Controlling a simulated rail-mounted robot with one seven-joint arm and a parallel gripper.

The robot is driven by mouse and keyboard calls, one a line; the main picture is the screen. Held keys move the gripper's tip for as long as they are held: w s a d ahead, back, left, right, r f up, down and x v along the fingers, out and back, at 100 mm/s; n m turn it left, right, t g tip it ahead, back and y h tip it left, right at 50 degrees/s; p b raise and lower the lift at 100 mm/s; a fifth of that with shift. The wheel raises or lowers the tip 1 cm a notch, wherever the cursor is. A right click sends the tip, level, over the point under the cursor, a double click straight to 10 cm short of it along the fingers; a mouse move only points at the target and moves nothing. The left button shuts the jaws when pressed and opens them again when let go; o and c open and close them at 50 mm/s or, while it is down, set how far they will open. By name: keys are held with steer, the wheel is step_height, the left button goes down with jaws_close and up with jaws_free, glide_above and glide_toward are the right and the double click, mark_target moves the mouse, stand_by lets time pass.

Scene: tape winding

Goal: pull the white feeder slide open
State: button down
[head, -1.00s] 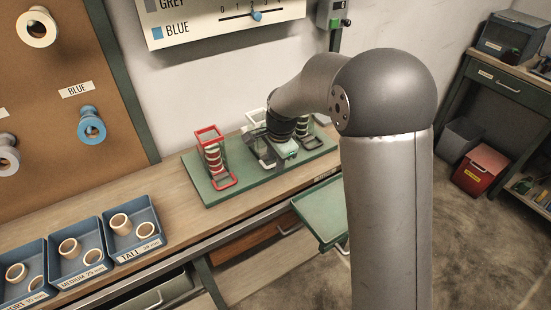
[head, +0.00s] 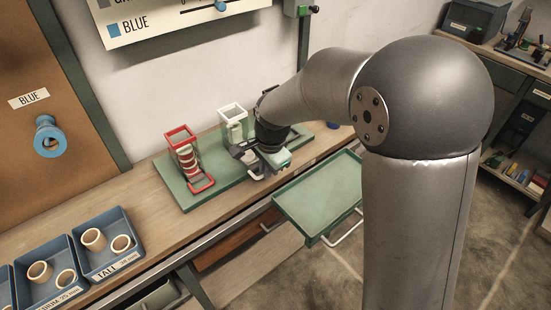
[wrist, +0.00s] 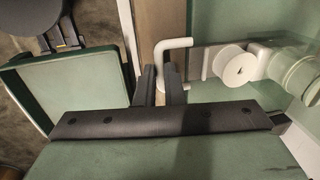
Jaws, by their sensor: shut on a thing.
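The white feeder (head: 232,113) stands on the green board, its lower part mostly hidden by my arm in the head view. In the wrist view its white slide (wrist: 207,62) extends out from the clear tube (wrist: 300,75), with a white roll (wrist: 237,66) lying on it outside the tube. The bent white handle (wrist: 174,43) runs down between the two dark fingers of my gripper (wrist: 162,88), which is shut on it. In the head view my gripper (head: 252,172) is low at the board's front edge.
A red feeder (head: 182,140) holding stacked rings stands to the left on the green board (head: 190,200). A green tray (head: 310,205) juts out below the bench front, close to my gripper. Blue bins (head: 105,258) with rings sit at the left.

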steer(key=shift+w, duration=0.1)
steer(key=c, duration=1.5)
jaws_free()
steer(key=shift+r, duration=0.15)
steer(key=r, duration=0.5)
steer(key=s+d+r, duration=0.1)
steer(key=r, duration=0.5)
steer(key=s+d+r+p, duration=0.1)
steer(key=r, duration=0.5)
steer(key=shift+s, duration=0.15)
steer(key=s+d+f+n+p, duration=0.1)
steer(key=s+d+f+n, duration=0.1)
steer(key=s+d, duration=0.4)
steer(key=s+d+f+n+p, duration=0.2)
steer(key=s+d+n, duration=0.2)
steer(key=s, duration=0.3)
steer(key=s+d+f+n+g+h+p, duration=0.1)
steer(key=s+d+f+n+p, duration=0.1)
steer(key=s+d, duration=0.4)
steer(key=shift+s+d+f+n, duration=0.15)
steer(key=shift+s+d+n, duration=0.05)
steer(key=shift+d+n, duration=0.25)
steer(key=shift+s+d+f+n, duration=0.1)
steer(key=shift+s+d+n, duration=0.1)
steer(key=shift+d+n, duration=0.25)
